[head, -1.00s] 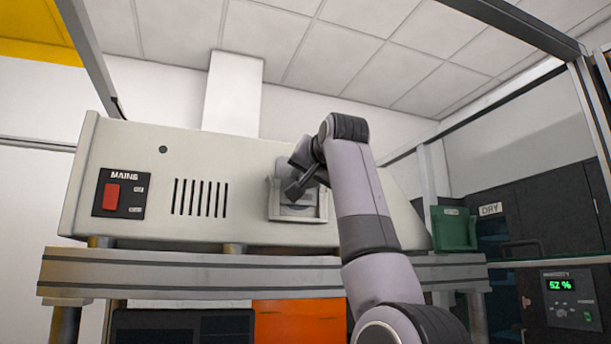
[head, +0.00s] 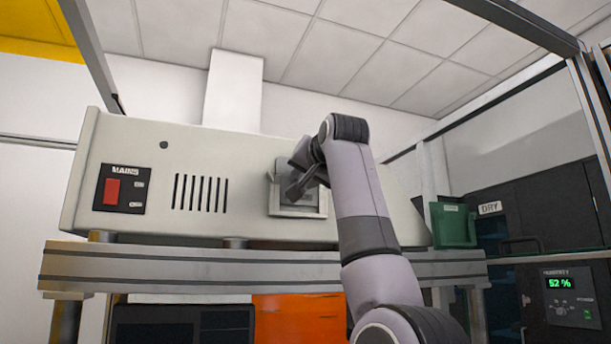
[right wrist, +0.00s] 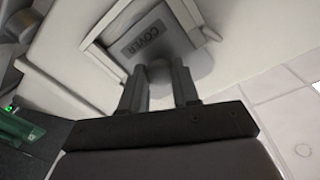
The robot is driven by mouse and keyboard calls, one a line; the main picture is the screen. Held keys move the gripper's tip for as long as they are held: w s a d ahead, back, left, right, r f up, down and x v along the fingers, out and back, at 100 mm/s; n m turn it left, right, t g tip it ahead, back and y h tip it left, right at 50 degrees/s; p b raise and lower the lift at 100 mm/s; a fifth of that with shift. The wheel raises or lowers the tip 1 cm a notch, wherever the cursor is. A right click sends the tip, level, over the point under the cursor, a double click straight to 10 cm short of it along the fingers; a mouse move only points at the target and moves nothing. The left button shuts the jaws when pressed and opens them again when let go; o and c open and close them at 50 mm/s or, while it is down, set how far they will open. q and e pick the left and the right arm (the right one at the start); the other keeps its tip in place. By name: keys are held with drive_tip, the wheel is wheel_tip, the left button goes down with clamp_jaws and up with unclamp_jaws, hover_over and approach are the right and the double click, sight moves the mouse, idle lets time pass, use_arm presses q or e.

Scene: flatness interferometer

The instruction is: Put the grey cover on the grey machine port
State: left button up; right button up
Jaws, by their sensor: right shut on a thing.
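The grey cover (right wrist: 147,43), a flat plate with a dark "COVER" label and a knob, shows in the right wrist view. My right gripper (right wrist: 160,84) is shut on the knob, one finger on each side. In the head view my right gripper (head: 298,182) is at the front of the pale grey machine and partly hides the cover (head: 299,198). The cover lies within the raised frame of the grey port (head: 323,208). Whether it sits fully flush, I cannot tell. My left gripper is not in view.
The machine (head: 250,165) stands on a metal rail bench (head: 200,268). A red mains switch (head: 112,191) and vent slots are on its left front. A green box (head: 453,226) stands to the right, near a dark dry cabinet (head: 540,220). An overhead frame crosses the upper right.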

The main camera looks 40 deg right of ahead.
drive_tip(key=shift+f+b, duration=0.65)
drive_tip(key=shift+f, duration=0.15)
drive_tip(key=o, duration=1)
drive_tip(key=shift+o, duration=0.2)
drive_tip(key=shift+s, duration=0.1)
drive_tip(key=b+v, duration=0.3)
drive_tip(key=v, duration=0.4)
